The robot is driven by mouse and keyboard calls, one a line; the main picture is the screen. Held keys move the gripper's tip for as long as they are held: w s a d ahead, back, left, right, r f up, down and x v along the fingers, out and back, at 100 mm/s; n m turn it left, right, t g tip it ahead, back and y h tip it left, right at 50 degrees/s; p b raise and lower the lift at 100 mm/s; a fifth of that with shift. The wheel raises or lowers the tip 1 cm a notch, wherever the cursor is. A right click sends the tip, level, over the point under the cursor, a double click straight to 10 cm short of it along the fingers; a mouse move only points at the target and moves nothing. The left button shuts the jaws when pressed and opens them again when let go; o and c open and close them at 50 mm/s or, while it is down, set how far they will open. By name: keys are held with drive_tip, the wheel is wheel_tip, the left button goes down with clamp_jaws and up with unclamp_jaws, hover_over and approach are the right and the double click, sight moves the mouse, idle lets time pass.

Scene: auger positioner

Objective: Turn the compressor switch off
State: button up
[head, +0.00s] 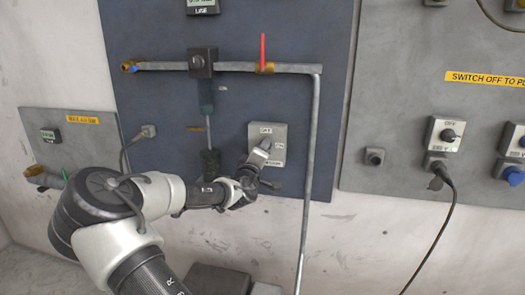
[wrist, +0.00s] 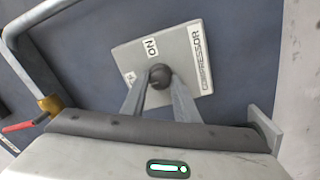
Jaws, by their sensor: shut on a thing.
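The compressor switch (head: 279,155) is a light grey square plate on the dark blue panel, with OFF at its top and ON at its right. In the wrist view the plate (wrist: 190,42) shows the labels ON and COMPRESSOR, and a second label at the left is partly cut off by the angle. Its dark round knob (wrist: 160,73) sits at the middle of the plate. My gripper (wrist: 159,84) is shut on the knob, one finger on each side. In the head view my gripper (head: 263,147) covers the knob, and which way it points cannot be told.
A grey pipe (head: 314,130) runs down right of the switch, and a red-handled valve (head: 263,50) is above. A vertical rod with a dark grip (head: 210,163) stands just left of my gripper. Another panel (head: 400,90) with switches and plugs is at the right.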

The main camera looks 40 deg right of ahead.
drive_tip(key=shift+r, duration=0.2)
drive_tip(key=o, duration=1)
drive_tip(key=shift+d, duration=0.1)
drive_tip(key=shift+o, duration=0.2)
drive_tip(key=shift+f, duration=0.1)
drive_tip(key=p+v, duration=0.1)
drive_tip(key=v, duration=1.6)
drive_tip(key=shift+a, duration=0.25)
drive_tip(key=shift+f, duration=0.2)
